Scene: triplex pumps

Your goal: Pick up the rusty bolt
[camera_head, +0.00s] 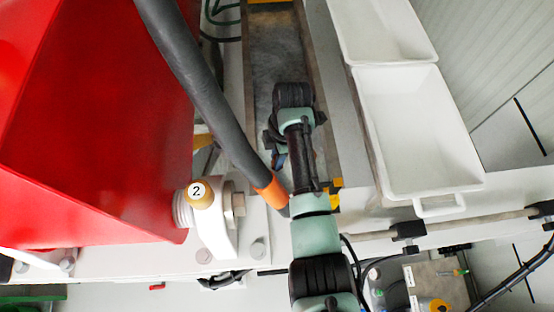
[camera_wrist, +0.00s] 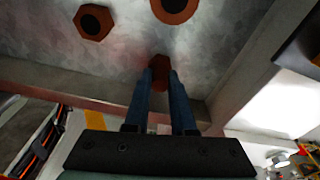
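The rusty bolt (camera_wrist: 159,64) is a reddish-brown piece between the fingertips in the wrist view. It is on or just above a grey metal surface, and most of its lower part is hidden by the fingers. My gripper (camera_wrist: 160,78) has its two blue fingers a short gap apart, one on each side of the bolt. The fingers lie very close to its sides; I cannot tell whether they press on it. In the head view my arm reaches over the grey channel, and the bolt is not visible there.
Two rusty hex nuts, a left one (camera_wrist: 79,22) and a right one (camera_wrist: 176,17), lie farther along the surface. The channel (camera_head: 275,50) has raised side walls. A red pump housing (camera_head: 95,120) and thick grey hose (camera_head: 195,80) stand left; white trays (camera_head: 415,125) sit right.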

